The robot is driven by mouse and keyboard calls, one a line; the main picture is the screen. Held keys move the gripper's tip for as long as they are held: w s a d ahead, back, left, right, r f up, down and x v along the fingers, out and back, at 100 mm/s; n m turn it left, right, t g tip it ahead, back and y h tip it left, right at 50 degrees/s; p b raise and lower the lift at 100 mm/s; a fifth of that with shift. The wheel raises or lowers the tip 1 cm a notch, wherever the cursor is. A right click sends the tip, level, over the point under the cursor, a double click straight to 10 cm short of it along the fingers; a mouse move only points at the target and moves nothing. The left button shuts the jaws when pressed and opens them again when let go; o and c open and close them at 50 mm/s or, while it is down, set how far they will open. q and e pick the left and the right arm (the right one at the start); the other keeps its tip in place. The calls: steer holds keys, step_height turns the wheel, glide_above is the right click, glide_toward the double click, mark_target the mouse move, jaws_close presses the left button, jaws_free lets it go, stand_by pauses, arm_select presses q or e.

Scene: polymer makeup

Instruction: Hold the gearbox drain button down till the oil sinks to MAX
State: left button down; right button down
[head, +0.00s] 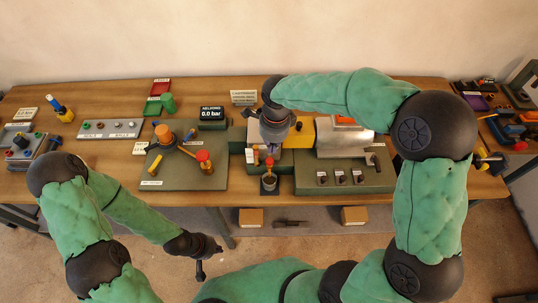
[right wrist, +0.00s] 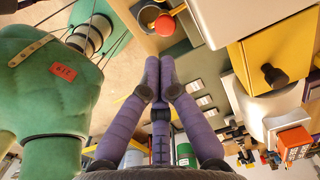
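A small dark cup (head: 269,182) stands below at the machine's front. Several dark knobs (head: 340,178) with white labels sit on the machine's front. I cannot tell which part is the drain button, nor read an oil level or MAX mark. My left gripper (head: 203,265) hangs in front of the table, away from the machine.
A grey-green board (head: 200,178) left of the machine carries an orange cylinder (head: 163,134) and a red-topped post (head: 204,160). A dark display reading 0.0 bar (head: 211,113) stands behind. The wooden table (head: 105,160) has bare patches at its left front.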

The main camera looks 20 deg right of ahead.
steer(key=r, duration=0.5)
steer(key=shift+d, duration=0.2)
steer(key=shift+s+a+r, duration=0.1)
stand_by(1.2)
